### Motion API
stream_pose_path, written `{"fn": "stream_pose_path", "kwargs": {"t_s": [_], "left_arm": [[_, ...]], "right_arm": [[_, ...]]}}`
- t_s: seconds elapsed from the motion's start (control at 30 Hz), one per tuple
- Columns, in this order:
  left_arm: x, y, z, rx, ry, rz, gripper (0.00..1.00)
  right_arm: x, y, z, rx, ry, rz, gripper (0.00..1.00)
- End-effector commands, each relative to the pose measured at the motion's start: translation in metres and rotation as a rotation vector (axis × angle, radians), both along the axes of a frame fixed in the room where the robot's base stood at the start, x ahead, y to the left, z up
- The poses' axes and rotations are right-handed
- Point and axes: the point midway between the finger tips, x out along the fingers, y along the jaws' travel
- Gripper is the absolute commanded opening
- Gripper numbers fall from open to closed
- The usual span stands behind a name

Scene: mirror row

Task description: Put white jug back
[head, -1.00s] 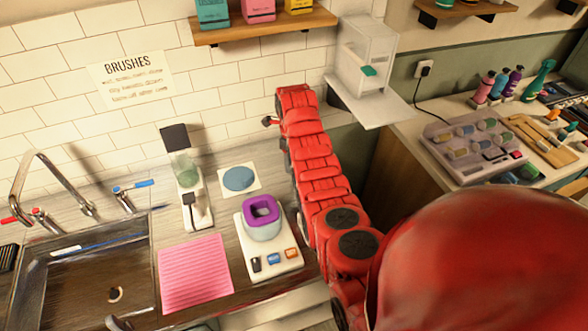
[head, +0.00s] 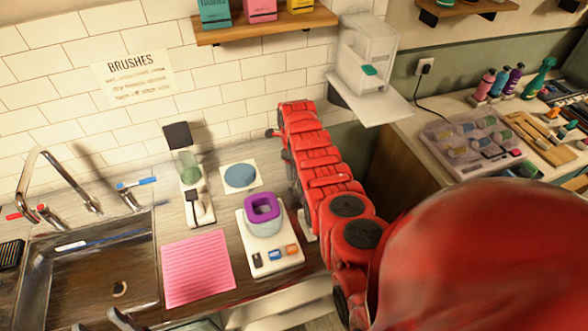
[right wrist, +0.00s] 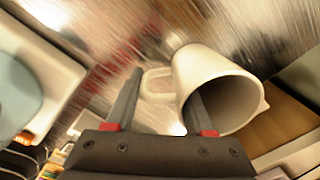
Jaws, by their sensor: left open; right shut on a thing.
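In the right wrist view a white jug (right wrist: 230,95) lies tilted, with its open mouth toward the camera and its handle (right wrist: 155,86) to the left. My right gripper (right wrist: 162,95) is shut on the jug, with one dark finger at the rim and mouth and the other outside by the handle. In the head view my right arm reaches toward the tiled wall. Its gripper and the jug are hidden there. My left gripper (head: 104,320) is open at the bottom edge of the head view, below the sink, only its fingertips showing.
A sink (head: 90,270) with a tap is at left. A pink mat (head: 197,268), a blue disc on a white square (head: 240,176), a white device with a purple-rimmed cup (head: 262,212) and a bottle stand (head: 188,165) occupy the counter. A white dispenser (head: 365,60) is on the wall.

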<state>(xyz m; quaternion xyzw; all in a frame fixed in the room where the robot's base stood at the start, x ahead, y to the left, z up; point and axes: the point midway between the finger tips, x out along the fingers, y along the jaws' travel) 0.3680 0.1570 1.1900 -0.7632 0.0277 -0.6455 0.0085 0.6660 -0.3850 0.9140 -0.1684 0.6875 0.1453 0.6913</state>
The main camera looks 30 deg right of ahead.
Motion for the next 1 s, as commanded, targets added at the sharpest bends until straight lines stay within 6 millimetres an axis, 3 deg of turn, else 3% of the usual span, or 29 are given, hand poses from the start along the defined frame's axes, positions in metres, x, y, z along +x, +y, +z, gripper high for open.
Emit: {"fn": "stream_pose_path", "kwargs": {"t_s": [0.03,0.17,0.2,0.67,0.87,1.0], "left_arm": [[0.0,0.0,-0.001,0.0,0.0,0.0,0.5],[0.0,0.0,0.0,0.0,0.0,0.0,0.5],[0.0,0.0,0.0,0.0,0.0,0.0,0.5],[0.0,0.0,0.001,0.0,0.0,0.0,0.5],[0.0,0.0,-0.003,0.0,0.0,0.0,0.5],[0.0,0.0,-0.016,0.0,0.0,0.0,0.5]], "right_arm": [[0.0,0.0,-0.001,0.0,0.0,0.0,0.59],[0.0,0.0,0.0,0.0,0.0,0.0,0.82],[0.0,0.0,0.0,0.0,0.0,0.0,0.83],[0.003,-0.001,0.01,-0.003,-0.008,-0.001,0.83],[0.0,0.001,0.03,-0.001,-0.005,0.0,0.83],[0.002,0.001,0.056,-0.004,-0.01,0.0,0.83]]}}
